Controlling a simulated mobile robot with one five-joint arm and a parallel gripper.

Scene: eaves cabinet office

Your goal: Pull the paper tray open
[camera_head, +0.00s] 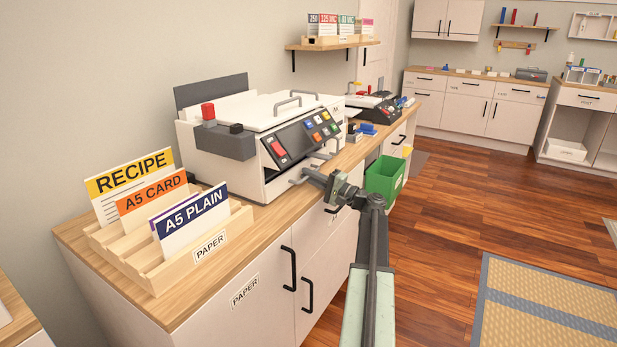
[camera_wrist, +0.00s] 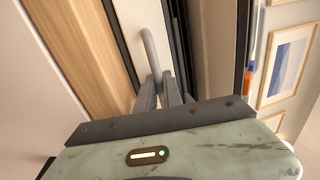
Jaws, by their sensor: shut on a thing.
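A white copier-like machine (camera_head: 240,165) stands on the wooden counter, with a dark button panel on its sloped front. The paper tray is low on its front, and its face is mostly hidden by my arm. My gripper (camera_head: 318,177) is at the lower right of the machine's front and is shut on a grey bar handle. In the wrist view the curved grey handle (camera_wrist: 149,50) runs down between my gripper's two dark fingers (camera_wrist: 165,90). I cannot tell how far the tray is out.
A wooden rack (camera_head: 180,250) with upright RECIPE, A5 CARD and A5 PLAIN cards stands at the counter's near left. A green bin (camera_head: 384,180) hangs at the counter front beyond my gripper. Cabinet doors with black handles (camera_head: 307,296) lie below.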

